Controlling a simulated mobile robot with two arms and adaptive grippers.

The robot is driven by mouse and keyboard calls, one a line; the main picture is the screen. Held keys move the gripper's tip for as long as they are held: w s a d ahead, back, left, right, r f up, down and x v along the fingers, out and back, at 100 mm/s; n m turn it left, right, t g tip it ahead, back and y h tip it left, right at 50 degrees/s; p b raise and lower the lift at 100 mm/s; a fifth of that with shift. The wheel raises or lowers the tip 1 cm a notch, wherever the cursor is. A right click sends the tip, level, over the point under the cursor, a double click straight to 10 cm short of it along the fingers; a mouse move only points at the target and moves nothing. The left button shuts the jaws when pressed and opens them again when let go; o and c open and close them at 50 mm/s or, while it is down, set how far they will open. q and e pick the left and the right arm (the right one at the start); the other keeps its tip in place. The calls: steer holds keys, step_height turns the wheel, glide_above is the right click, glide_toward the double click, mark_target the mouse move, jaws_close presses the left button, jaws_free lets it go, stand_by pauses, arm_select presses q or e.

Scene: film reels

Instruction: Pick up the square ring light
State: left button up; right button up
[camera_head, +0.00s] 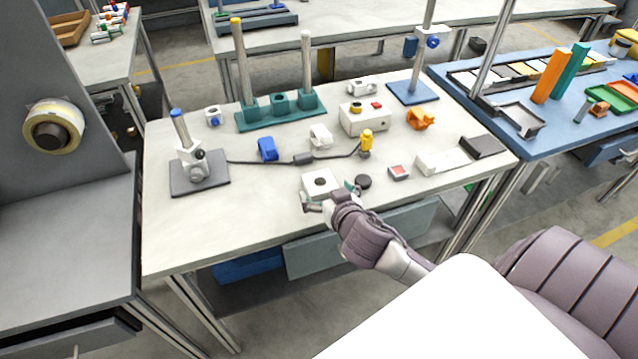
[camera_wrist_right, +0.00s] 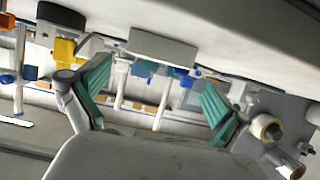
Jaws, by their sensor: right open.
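The square ring light (camera_head: 312,188) is a white square block with a dark round hole in its middle. It lies on the white workbench near the front edge. My right gripper (camera_head: 331,198) is open at the near side of the light, with one finger toward its left and the other toward its right. In the right wrist view, the open teal-padded fingers (camera_wrist_right: 157,95) stand wide apart. A pale block that looks like the ring light (camera_wrist_right: 162,48) shows between and beyond them. I cannot tell whether a finger touches it. My left gripper is not in view.
A black round cap (camera_head: 363,181) and a red-topped block (camera_head: 399,172) lie just right of the gripper. A yellow-topped piece (camera_head: 366,142) on a cable stands behind. A stand on a dark plate (camera_head: 199,172) is at left. The bench's front left is clear.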

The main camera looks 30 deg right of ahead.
mark_target(318, 179)
steer(key=shift+w+d+f, duration=0.15)
steer(key=shift+w+d, duration=0.05)
steer(key=shift+w, duration=0.35)
steer(key=x, duration=0.4)
steer(key=shift+w+d+f+p, duration=0.15)
steer(key=shift+p, duration=0.15)
steer(key=shift+c, duration=0.3)
steer(key=c, duration=1.2)
